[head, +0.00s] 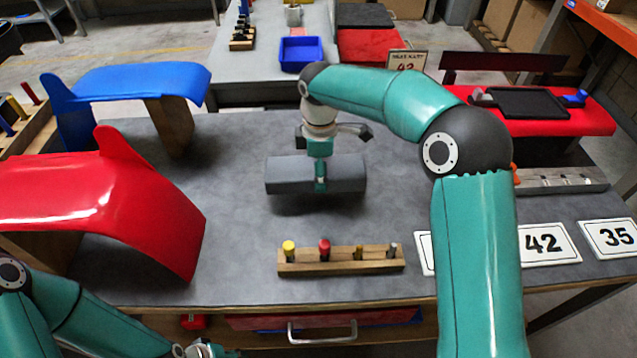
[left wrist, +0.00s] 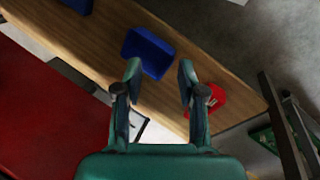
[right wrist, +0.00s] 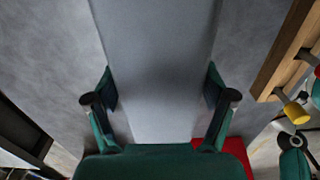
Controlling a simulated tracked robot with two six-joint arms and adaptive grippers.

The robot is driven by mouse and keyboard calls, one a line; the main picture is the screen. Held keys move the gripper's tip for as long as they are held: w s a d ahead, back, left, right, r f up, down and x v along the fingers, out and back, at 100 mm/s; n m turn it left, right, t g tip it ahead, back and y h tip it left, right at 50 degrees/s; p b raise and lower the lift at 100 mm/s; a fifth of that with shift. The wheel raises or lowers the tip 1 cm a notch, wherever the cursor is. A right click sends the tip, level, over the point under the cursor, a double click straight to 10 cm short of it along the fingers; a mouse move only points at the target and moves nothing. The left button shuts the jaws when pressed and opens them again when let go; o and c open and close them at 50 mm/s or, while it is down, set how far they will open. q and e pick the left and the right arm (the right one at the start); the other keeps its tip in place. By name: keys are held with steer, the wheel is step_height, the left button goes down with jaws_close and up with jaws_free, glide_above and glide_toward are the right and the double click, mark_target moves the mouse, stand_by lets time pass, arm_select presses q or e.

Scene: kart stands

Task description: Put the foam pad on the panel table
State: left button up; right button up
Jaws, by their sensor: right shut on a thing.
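The foam pad (head: 343,174) is a grey block, long from left to right, over the middle of the grey-topped panel table (head: 240,235). My right gripper (head: 320,178) is shut across its middle from above. A dark shadow lies below the pad; whether it touches the table is hard to tell. In the right wrist view the pad (right wrist: 158,60) runs between both fingers (right wrist: 160,105). My left gripper (head: 205,351) is low at the table's front edge, partly cut off. In the left wrist view its fingers (left wrist: 158,90) are apart and empty.
A red panel (head: 110,200) and a blue panel (head: 140,82) stand at the left. A wooden block with several pegs (head: 340,261) sits near the front. Number cards (head: 545,243) lie at the right. A red seat-like panel (head: 560,118) is back right. A blue tray (head: 301,53) stands behind.

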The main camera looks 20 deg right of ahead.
steer(key=shift+f, duration=2.15)
steer(key=o, duration=0.9)
steer(key=shift+f, duration=0.1)
step_height(320, 180, up, 12)
steer(key=shift+r+p, duration=0.15)
steer(key=shift+p, duration=0.2)
steer(key=shift+a, duration=0.1)
